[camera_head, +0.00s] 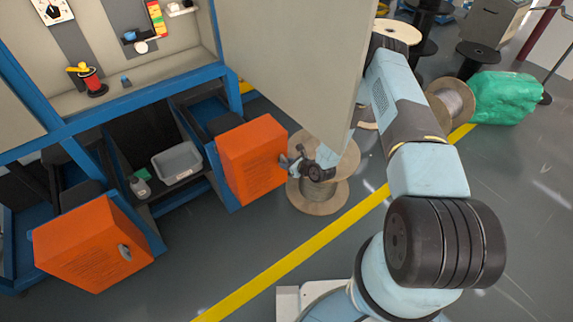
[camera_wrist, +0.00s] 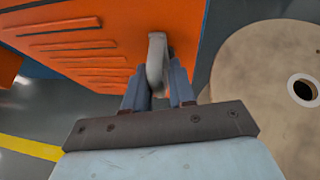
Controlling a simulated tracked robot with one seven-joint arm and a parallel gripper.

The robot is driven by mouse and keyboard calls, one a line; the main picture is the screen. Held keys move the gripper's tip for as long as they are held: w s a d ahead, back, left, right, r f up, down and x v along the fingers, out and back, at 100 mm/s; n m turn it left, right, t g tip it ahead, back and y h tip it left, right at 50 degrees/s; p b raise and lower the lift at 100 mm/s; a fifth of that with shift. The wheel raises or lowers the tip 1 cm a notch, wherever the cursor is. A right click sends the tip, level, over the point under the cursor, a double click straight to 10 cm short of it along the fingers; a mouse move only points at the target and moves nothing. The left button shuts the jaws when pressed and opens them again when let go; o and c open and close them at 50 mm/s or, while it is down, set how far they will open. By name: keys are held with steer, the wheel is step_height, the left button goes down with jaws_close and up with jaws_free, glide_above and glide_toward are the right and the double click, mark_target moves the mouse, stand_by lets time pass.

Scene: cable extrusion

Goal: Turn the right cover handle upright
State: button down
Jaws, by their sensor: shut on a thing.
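The right orange cover (camera_head: 250,160) stands at the right end of the blue bench in the head view, and its slatted face (camera_wrist: 90,40) fills the upper left of the wrist view. My gripper (camera_head: 290,161) is at the right side of this cover. In the wrist view my gripper (camera_wrist: 160,78) is shut on the grey cover handle (camera_wrist: 157,55), which runs roughly up and down in that picture. Most of the handle is hidden by my gripper in the head view. The left orange cover (camera_head: 88,245) has its own grey handle (camera_head: 124,252).
A wooden cable spool (camera_head: 322,203) stands on the floor close by my gripper and fills the right of the wrist view (camera_wrist: 262,80). A large beige panel (camera_head: 295,60) rises behind the arm. A grey bin (camera_head: 178,163) sits on the shelf between the covers.

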steer(key=c, duration=1.2)
jaws_free()
steer(key=shift+s+a, duration=0.2)
steer(key=shift+a, duration=0.25)
steer(key=shift+o, duration=0.4)
steer(key=shift+w+d, duration=0.1)
steer(key=shift+d, duration=0.1)
steer(key=shift+d, duration=0.1)
steer(key=v, duration=1.3)
steer(key=shift+s+d, duration=0.25)
